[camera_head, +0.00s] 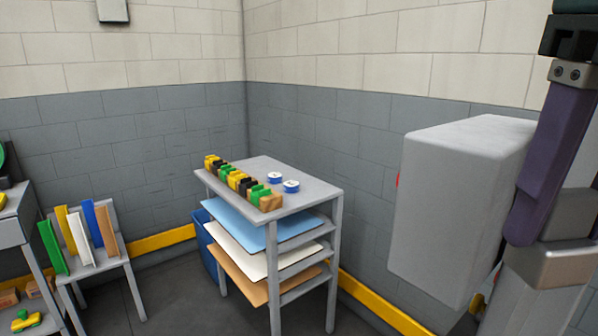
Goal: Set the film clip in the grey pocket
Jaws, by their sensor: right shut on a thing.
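My right arm comes down along the right edge of the head view, close to the camera. My right gripper (487,301) is low at the right, mostly hidden behind my own arm. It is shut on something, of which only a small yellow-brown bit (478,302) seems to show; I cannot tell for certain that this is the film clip. My left gripper is out of view. I cannot make out a grey pocket. A row of small yellow, black, green and wood-coloured pieces (238,181) sits on the shelf rack's grey top, away from my right gripper.
The grey rack (322,193) has blue, white and tan sheets on its shelves. Two blue-and-white round things (291,186) lie on top. A large pale grey box (455,200) stands beside my right arm. A stand with coloured boards (81,235) is at left. Dark floor (180,295) between is clear.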

